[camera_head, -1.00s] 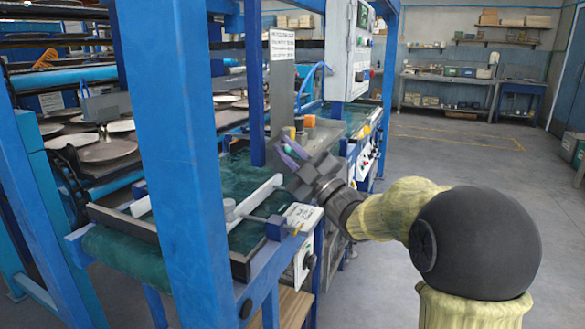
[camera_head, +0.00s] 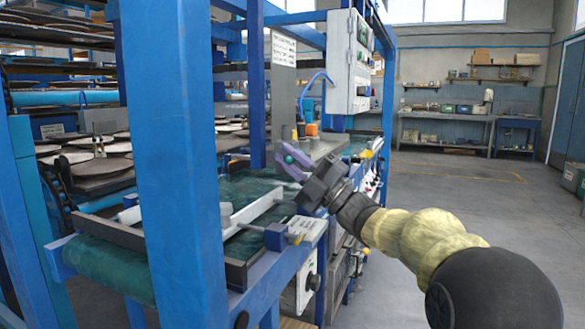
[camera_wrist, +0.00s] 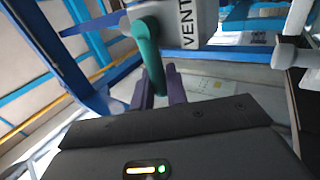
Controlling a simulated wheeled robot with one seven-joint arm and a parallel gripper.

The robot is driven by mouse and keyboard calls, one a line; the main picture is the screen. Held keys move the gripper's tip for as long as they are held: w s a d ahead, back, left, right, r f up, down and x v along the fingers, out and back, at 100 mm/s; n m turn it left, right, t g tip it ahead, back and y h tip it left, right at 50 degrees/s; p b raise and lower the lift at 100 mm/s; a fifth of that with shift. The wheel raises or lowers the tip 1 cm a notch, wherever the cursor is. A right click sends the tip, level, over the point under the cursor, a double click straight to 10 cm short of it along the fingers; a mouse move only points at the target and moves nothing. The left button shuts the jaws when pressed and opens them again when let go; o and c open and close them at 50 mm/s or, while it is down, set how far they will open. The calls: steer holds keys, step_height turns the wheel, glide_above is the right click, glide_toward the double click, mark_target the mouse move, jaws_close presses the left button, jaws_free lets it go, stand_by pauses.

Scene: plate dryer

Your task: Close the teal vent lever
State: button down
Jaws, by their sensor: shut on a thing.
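The teal vent lever (camera_wrist: 147,50) hangs from a grey box (camera_wrist: 188,22) marked "VENT" in the wrist view. Its lower end lies between the two purple fingers of my gripper (camera_wrist: 156,82), which are shut on it. In the head view my gripper (camera_head: 287,162) is at the machine's side above the green belt. A small teal spot of the lever (camera_head: 288,159) shows between the fingers there. The rest of the lever is hidden or too small to tell in that view.
A thick blue post (camera_head: 172,150) stands in the left foreground. A green belt (camera_head: 248,187) with a white rail runs below my gripper. A grey control cabinet (camera_head: 347,62) hangs above and behind it. The floor (camera_head: 455,205) to the right is open.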

steer(key=shift+s+a+f, duration=0.1)
steer(key=shift+f, duration=0.05)
steer(key=c, duration=1.5)
jaws_free()
steer(key=shift+o, duration=0.2)
steer(key=shift+d+f, duration=0.1)
steer(key=shift+d, duration=0.3)
steer(key=p+v, duration=0.1)
steer(key=v, duration=1.5)
steer(key=shift+d+f+p, duration=0.25)
steer(key=shift+p, duration=0.15)
steer(key=shift+s, duration=0.1)
